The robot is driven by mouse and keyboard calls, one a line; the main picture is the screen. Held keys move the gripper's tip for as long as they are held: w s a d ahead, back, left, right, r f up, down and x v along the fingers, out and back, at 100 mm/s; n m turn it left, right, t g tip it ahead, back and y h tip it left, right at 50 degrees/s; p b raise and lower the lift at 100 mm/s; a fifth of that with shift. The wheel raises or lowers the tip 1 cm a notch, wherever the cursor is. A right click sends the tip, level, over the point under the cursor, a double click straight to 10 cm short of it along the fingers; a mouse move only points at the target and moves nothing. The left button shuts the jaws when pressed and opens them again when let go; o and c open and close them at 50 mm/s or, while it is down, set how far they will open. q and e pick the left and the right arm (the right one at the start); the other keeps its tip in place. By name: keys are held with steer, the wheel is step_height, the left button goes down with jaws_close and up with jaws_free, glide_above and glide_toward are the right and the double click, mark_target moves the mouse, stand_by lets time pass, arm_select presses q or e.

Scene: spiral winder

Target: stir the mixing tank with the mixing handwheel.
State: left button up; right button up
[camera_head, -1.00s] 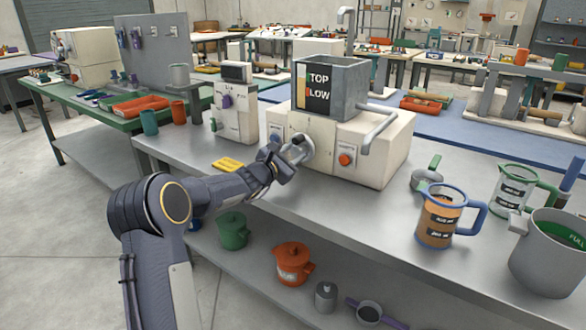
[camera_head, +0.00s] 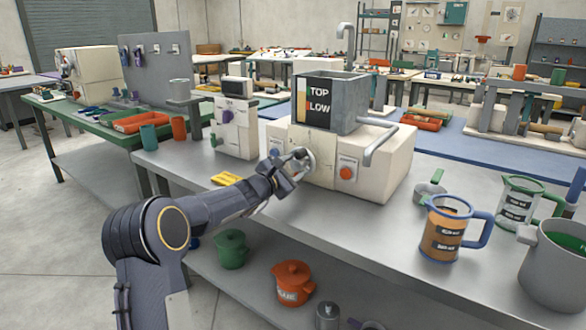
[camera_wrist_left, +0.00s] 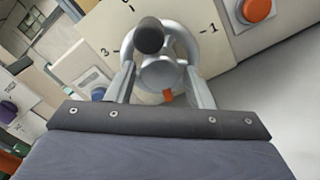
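The mixing tank (camera_head: 352,92) is an open grey box with a TOP/LOW level label, set on a cream machine body. A grey handwheel (camera_head: 307,160) is on the machine's front, left of a red-orange button (camera_head: 347,172). In the left wrist view the handwheel (camera_wrist_left: 185,38) has a dark knob (camera_wrist_left: 149,36), with dial marks 1 and 3 behind it. My left gripper (camera_head: 298,162) is at the wheel; its fingers stand apart on either side of the wheel's lower part and hub. Contact with the rim is unclear. The tank's contents are hidden.
A bent grey pipe (camera_head: 381,145) comes off the tank's right side. A smaller cream device (camera_head: 236,128) and a yellow block (camera_head: 227,179) are to the left. Mugs, including a blue-handled one (camera_head: 442,230), stand at the right. The grey bench front is clear between.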

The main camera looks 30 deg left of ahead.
arm_select(q)
steer(key=shift+o, duration=0.7)
steer(key=s, duration=0.7)
steer(key=shift+s+a+b, duration=0.3)
steer(key=shift+s+b, duration=0.05)
steer(key=shift+s, duration=0.05)
